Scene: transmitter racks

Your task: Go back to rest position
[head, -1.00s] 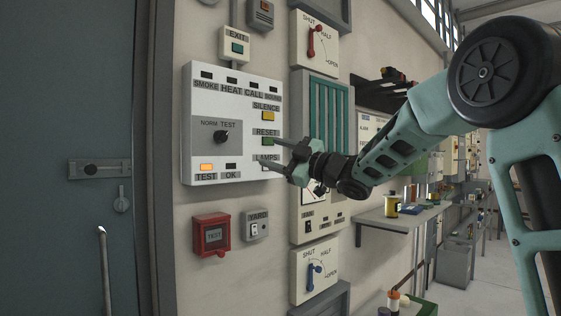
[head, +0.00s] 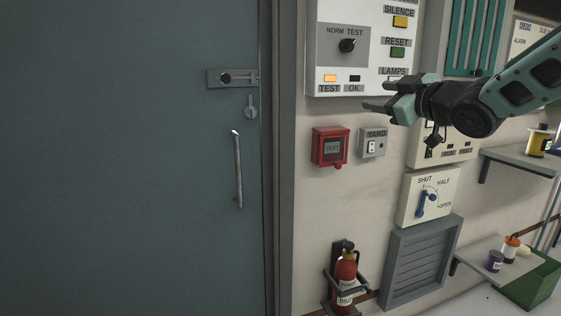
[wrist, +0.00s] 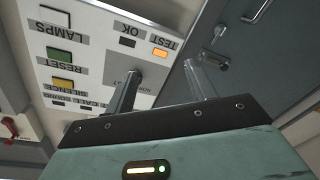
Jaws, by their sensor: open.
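My gripper (head: 378,95) is open and empty in the head view, in front of the lower right part of the white alarm panel (head: 318,60). My arm reaches in from the right. In the wrist view my two fingers (wrist: 160,85) stand apart with nothing between them, and the panel (wrist: 85,65) shows upside down behind them. The panel's TEST lamp (head: 330,78) is lit orange. The black NORM/TEST knob (head: 348,45) and the green RESET button (head: 397,53) show clear of my gripper in the head view. Part of the LAMPS button is hidden behind it.
A grey door (head: 120,150) with a long handle (head: 238,170) fills the left. Below the panel are a red TEST box (head: 331,147), a YARD switch (head: 372,143), a blue-handled valve plate (head: 428,197) and a fire extinguisher (head: 345,280). Shelves (head: 520,160) stand at the right.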

